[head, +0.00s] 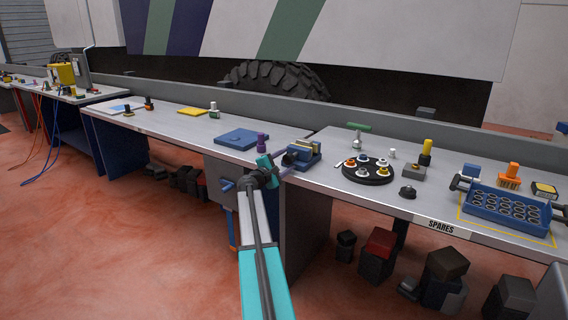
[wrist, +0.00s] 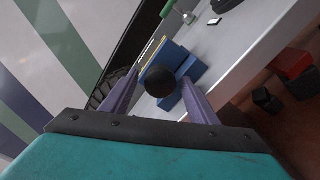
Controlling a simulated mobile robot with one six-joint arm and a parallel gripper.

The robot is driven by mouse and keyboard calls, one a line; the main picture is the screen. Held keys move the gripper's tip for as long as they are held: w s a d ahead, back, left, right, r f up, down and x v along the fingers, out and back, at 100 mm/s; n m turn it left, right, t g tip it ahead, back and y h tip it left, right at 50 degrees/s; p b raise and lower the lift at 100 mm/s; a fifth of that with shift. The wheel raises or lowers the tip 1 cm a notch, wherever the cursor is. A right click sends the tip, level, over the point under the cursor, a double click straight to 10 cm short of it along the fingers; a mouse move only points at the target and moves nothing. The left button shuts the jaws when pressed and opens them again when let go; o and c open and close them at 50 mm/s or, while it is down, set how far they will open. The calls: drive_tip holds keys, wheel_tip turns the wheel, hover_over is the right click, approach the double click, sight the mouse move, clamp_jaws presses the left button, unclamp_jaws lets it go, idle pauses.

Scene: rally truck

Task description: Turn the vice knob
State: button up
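The blue vice (head: 301,154) sits on the workbench near its front edge, at the middle of the head view. In the wrist view the blue vice (wrist: 178,65) lies ahead of my gripper. Its round black knob (wrist: 160,81) faces the wrist camera. My gripper (wrist: 160,88) has its two purple fingers apart, one on each side of the knob in the picture. No contact is visible, and I cannot tell how deep the fingertips reach. In the head view my gripper (head: 268,158) is just left of the vice and hides its knob end.
A black round tray (head: 368,170) with several small parts stands right of the vice. A blue rack (head: 503,208) is farther right. A blue plate (head: 242,139) lies on the bench to the left. Several dark blocks (head: 378,255) lie under the bench.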

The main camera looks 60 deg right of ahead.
drive_tip(key=a+b, duration=0.1)
drive_tip(key=a, duration=1.2)
drive_tip(key=shift+a, duration=0.4)
idle(0.4)
